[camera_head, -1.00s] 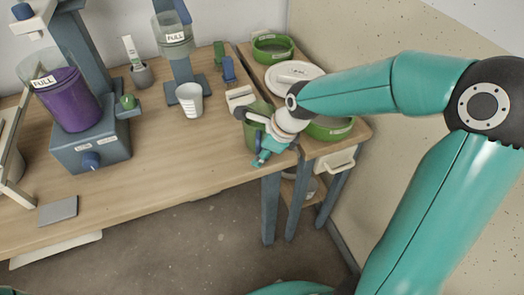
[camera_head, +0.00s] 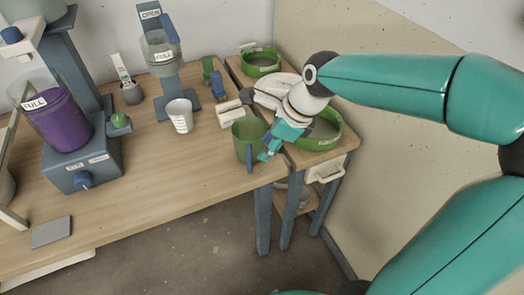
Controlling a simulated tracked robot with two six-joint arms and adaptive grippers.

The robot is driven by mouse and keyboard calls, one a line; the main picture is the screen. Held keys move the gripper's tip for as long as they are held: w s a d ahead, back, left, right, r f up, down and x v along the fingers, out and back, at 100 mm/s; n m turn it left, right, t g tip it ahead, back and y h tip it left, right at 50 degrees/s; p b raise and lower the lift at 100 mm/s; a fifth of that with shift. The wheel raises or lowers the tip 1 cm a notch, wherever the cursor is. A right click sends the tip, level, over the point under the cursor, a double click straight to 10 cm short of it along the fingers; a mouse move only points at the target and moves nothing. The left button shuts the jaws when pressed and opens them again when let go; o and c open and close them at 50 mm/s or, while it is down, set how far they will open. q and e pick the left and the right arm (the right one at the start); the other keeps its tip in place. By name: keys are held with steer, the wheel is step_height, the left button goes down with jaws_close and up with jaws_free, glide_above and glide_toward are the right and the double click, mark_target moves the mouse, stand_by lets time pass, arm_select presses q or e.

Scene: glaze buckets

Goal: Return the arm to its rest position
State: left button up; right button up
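My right arm comes in from the right, and its gripper (camera_head: 270,150) is pointed down beside the right side of a green jug (camera_head: 244,135). The gripper's teal fingers overlap the jug's right edge in the picture. I cannot tell whether they touch it or whether they are open or shut. The jug stands upright near the right end of the long wooden table (camera_head: 150,185), with a blue handle (camera_head: 250,160) facing me. My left gripper is not in view.
A white cup (camera_head: 180,116), a small white rack (camera_head: 231,113), a dispenser with purple liquid (camera_head: 62,120) and another dispenser (camera_head: 163,48) stand on the long table. Its front middle is clear.

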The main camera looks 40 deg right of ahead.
steer(key=shift+s+d+r, duration=0.1)
steer(key=shift+s+r, duration=0.1)
steer(key=shift+r, duration=0.3)
steer(key=s+a+f+n+g+y+p, duration=0.1)
steer(key=s+a+f+n+g+p, duration=0.1)
steer(key=s+a+f+n, duration=0.6)
steer(key=s+a+f+n+g+p, duration=0.1)
steer(key=a+f+n+g+p, duration=0.2)
steer(key=f, duration=0.9)
steer(key=s+a+f+n+g+y+p, duration=0.1)
steer(key=s+a+f+n+g, duration=0.1)
steer(key=s+a+f+n, duration=0.6)
steer(key=w+d+f+n+t, duration=0.2)
steer(key=w+n+t, duration=0.1)
steer(key=w+n, duration=0.3)
steer(key=shift+w+f, duration=0.3)
steer(key=shift+w, duration=0.5)
